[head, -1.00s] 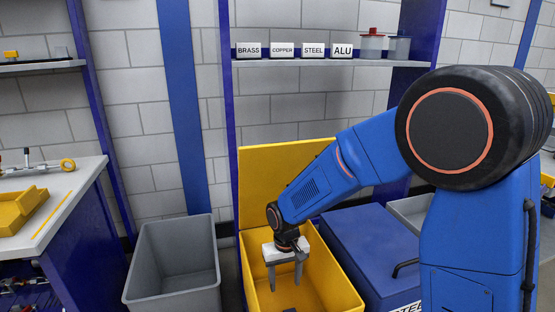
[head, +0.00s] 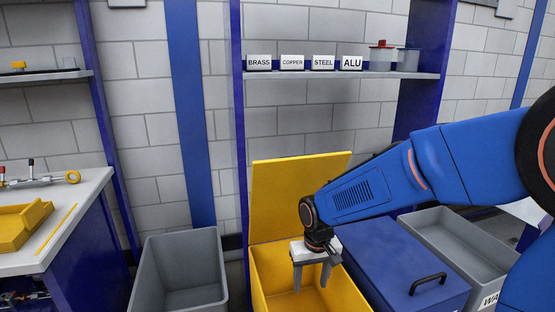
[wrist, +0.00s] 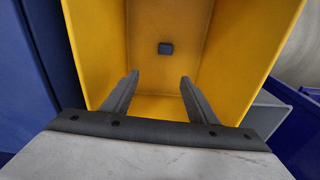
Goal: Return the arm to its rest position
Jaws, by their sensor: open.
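My arm is blue with dark joints and reaches in from the right in the head view. My gripper (head: 312,278) points down over the open yellow bin (head: 352,297), with its fingers at the bin's mouth. The fingers are apart and hold nothing. In the wrist view my gripper (wrist: 160,85) is seen from above, with the yellow walls of the bin (wrist: 98,40) around it. A small dark blue block (wrist: 166,48) lies on the bin's floor, beyond the fingertips and apart from them.
The bin's yellow lid (head: 290,200) stands open behind. A grey bin (head: 150,285) is at left, a closed blue bin (head: 395,262) and a grey bin (head: 455,232) at right. A shelf (head: 340,75) with metal labels is above. A workbench (head: 75,205) stands far left.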

